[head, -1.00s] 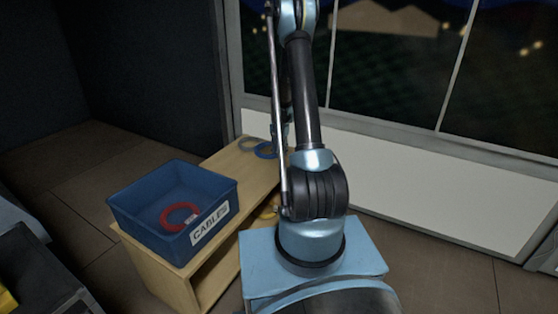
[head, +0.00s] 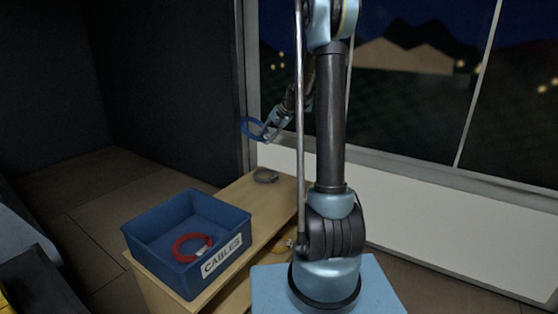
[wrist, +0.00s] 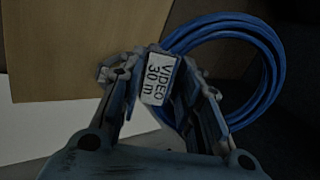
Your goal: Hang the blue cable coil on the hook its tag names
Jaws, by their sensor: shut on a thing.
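My gripper (head: 270,131) is shut on the blue cable coil (head: 249,128) and holds it in the air above the far end of the wooden shelf unit. In the wrist view, the coil (wrist: 273,62) is a bundle of blue loops that sticks out to the upper right of the fingers. Its white tag (wrist: 158,80) lies between the fingertips and reads "VIDEO 30 m". No hook shows in either view.
A blue bin (head: 150,248) labelled "CABLES" stands on the near end of the wooden shelf unit (head: 243,190), with a red coil (head: 183,252) inside. Something yellow (head: 281,246) sits lower down. A window wall rises behind.

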